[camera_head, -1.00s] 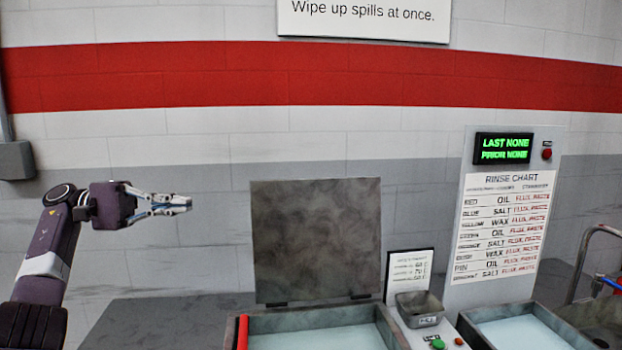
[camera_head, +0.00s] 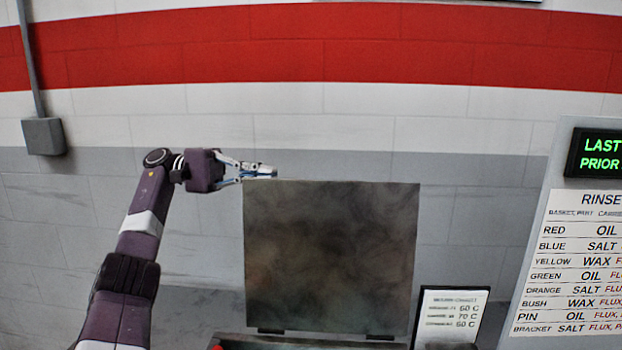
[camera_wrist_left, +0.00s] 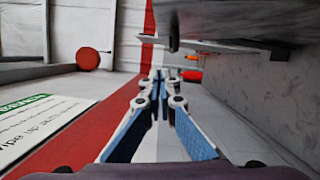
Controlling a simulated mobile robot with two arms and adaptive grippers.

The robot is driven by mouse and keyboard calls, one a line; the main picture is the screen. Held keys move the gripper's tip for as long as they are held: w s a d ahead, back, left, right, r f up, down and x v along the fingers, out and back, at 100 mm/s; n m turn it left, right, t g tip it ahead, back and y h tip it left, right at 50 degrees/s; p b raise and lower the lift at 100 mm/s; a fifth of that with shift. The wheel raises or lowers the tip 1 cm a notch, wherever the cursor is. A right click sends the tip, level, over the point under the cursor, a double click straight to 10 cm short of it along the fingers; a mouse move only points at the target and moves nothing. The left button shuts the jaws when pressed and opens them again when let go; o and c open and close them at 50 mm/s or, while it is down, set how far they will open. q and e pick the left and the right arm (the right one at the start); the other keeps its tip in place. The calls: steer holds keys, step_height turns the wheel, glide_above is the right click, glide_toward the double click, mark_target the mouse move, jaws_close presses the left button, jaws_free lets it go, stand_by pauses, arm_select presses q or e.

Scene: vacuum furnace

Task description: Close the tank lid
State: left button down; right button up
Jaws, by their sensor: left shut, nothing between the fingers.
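The tank lid (camera_head: 330,255) is a dark grey mottled square plate. It stands upright, open, on hinges at its lower edge in the head view. The tank under it is mostly below the frame; only a strip of its rim (camera_head: 290,343) shows. My left gripper (camera_head: 274,171) is shut and empty, at the lid's upper left corner. Its fingertips point right, just above the top edge; I cannot tell whether they touch it. In the left wrist view the fingers (camera_wrist_left: 158,78) are closed together, with a grey speckled surface to the right. My right gripper is not in view.
A small temperature card (camera_head: 450,315) stands right of the lid. A rinse chart panel (camera_head: 570,260) with a green display (camera_head: 600,155) stands further right. A grey wall box (camera_head: 44,136) with a conduit hangs at the left. The wall behind is otherwise clear.

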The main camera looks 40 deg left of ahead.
arm_select(q)
steer(key=d, duration=0.3)
steer(key=w+d+p, duration=0.1)
steer(key=d, duration=0.2)
steer(key=w+d, duration=0.1)
steer(key=d, duration=0.3)
steer(key=shift+d+r+p, duration=0.1)
steer(key=shift+r+p, duration=0.25)
steer(key=shift+r, duration=0.05)
steer(key=shift+s+d, duration=0.3)
steer(key=shift+s, duration=0.05)
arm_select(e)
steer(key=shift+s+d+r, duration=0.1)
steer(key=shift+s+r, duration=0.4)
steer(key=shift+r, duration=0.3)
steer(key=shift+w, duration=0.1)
arm_select(q)
steer(key=shift+d, duration=0.1)
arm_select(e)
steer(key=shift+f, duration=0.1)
